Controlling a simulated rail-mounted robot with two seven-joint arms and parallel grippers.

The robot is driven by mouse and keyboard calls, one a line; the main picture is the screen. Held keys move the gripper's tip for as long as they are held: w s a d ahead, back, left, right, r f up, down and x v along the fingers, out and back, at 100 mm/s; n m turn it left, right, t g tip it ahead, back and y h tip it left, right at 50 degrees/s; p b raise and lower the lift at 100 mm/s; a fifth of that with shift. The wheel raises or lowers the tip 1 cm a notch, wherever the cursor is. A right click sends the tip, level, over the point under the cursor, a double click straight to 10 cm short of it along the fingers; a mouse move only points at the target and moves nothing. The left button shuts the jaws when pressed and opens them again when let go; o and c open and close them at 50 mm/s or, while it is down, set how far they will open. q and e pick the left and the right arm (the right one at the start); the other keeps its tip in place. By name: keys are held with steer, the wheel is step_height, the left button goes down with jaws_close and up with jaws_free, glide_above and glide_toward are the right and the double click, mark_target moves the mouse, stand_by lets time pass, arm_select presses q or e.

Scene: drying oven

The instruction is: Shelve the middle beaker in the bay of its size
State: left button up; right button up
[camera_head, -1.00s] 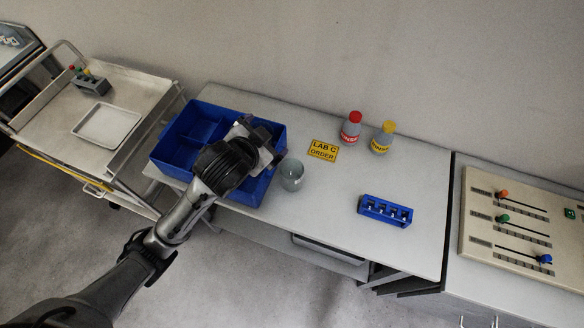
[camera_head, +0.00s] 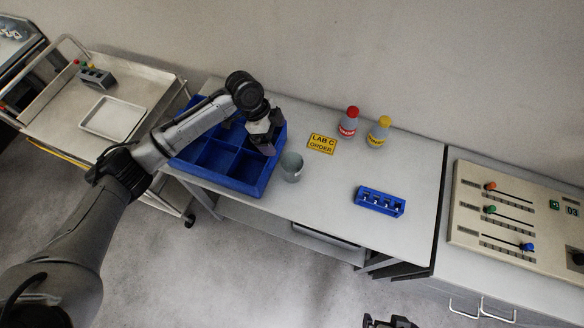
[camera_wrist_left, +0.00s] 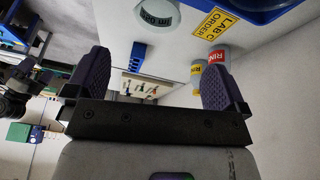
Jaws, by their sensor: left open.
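One grey glass beaker (camera_head: 291,167) stands upright on the table, just right of the blue divided bin (camera_head: 262,181). In the left wrist view the beaker (camera_wrist_left: 157,14) is at the top, cut by the frame edge. My left gripper (camera_head: 265,143) is over the bin's right end, a little left of the beaker and apart from it. In the left wrist view its two fingers (camera_wrist_left: 155,85) are wide apart with nothing between them. My arm hides part of the bin's bays. No other beaker is clearly visible. My right gripper (camera_head: 388,322) barely shows at the bottom edge.
A yellow LAB C ORDER sign (camera_head: 322,143), a red-capped bottle (camera_head: 348,124) and a yellow-capped bottle (camera_head: 378,134) are behind the beaker. A blue slotted rack (camera_head: 380,201) sits to the right. A slider panel (camera_head: 515,215) is farther right. A trolley (camera_head: 145,88) stands left.

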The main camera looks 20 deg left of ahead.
arm_select(q)
steer(key=m, duration=0.1)
glide_above(292, 163)
steer(key=s+d, duration=0.1)
steer(key=s, duration=0.2)
steer(key=shift+m, duration=0.3)
steer(key=shift+d+f, duration=0.15)
steer(key=shift+f, duration=6.2)
steer(key=c, duration=1.1)
